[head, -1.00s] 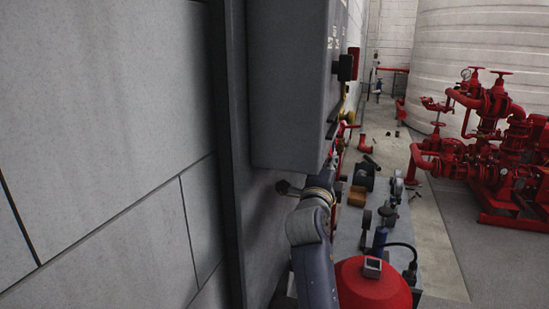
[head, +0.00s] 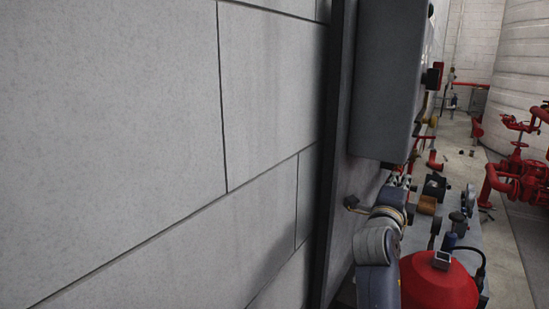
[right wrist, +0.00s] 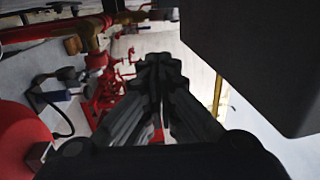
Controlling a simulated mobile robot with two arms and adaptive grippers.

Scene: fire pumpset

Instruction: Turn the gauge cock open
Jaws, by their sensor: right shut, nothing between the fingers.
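My right gripper (head: 402,181) is at the end of the grey arm that rises beside the wall, below the grey cabinet. In the right wrist view my right gripper (right wrist: 160,65) is shut, its dark fingers together with nothing between them. The red pumpset (head: 518,180) stands at the right of the head view, partly cut off by the picture edge. Red pipework (right wrist: 108,95) also shows behind the fingers in the right wrist view. I cannot make out the gauge cock in either view. My left gripper is not in view.
The grey cabinet (head: 390,85) hangs on the wall close above my right arm; a large dark box-like surface (right wrist: 265,55) fills the wrist view's upper right. A bench (head: 470,238) with several small items stands beside a red rounded body (head: 455,290).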

